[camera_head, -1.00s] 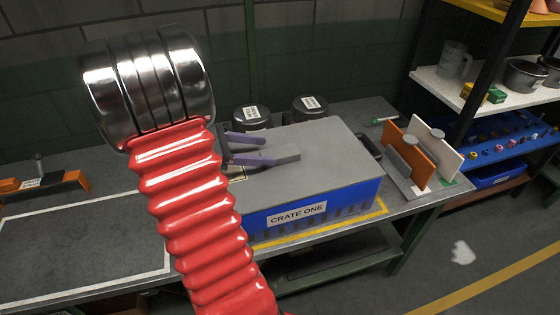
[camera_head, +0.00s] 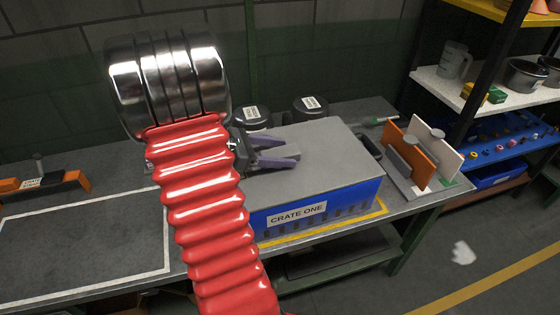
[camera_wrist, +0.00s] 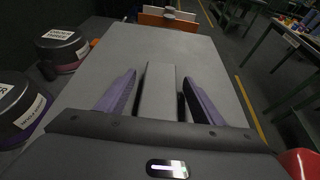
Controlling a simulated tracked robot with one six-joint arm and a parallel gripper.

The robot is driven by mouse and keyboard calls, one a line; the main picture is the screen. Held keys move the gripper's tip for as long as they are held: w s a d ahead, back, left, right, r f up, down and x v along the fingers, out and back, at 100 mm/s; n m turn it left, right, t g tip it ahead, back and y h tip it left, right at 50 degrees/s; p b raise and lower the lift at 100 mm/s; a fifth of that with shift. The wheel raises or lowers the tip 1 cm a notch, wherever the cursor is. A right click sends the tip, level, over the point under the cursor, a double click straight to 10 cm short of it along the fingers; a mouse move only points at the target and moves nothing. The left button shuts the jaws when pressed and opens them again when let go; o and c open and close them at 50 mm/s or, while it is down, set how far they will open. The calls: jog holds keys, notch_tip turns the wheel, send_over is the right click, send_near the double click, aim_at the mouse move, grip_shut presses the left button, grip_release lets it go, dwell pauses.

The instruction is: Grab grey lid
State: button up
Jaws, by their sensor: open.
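The grey lid (camera_head: 335,150) lies flat on the blue crate labelled CRATE ONE (camera_head: 345,199). A raised grey bar handle stands on its top; this handle (camera_wrist: 160,95) shows clearly in the wrist view. My gripper (camera_head: 294,153) is open above the lid. Its two purple fingers lie one on each side of the handle, and in the wrist view my gripper (camera_wrist: 159,79) shows gaps between fingers and bar. The gap looks smaller at the right finger. The near part of the handle is hidden by my gripper body.
Two dark lidded pots (camera_head: 252,117) (camera_head: 310,108) stand behind the crate. An orange and white panel rack (camera_head: 408,150) stands to its right. A white-outlined area (camera_head: 80,245) on the bench at left is clear. A shelf unit (camera_head: 490,95) is at far right.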

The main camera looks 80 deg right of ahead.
aim_at(280, 152)
jog(key=shift+c, duration=0.4)
jog(key=c, duration=1.4)
jog(key=shift+r, duration=0.1)
notch_tip(280, 152, up, 10)
jog(key=shift+f, duration=0.1)
dwell(0.5)
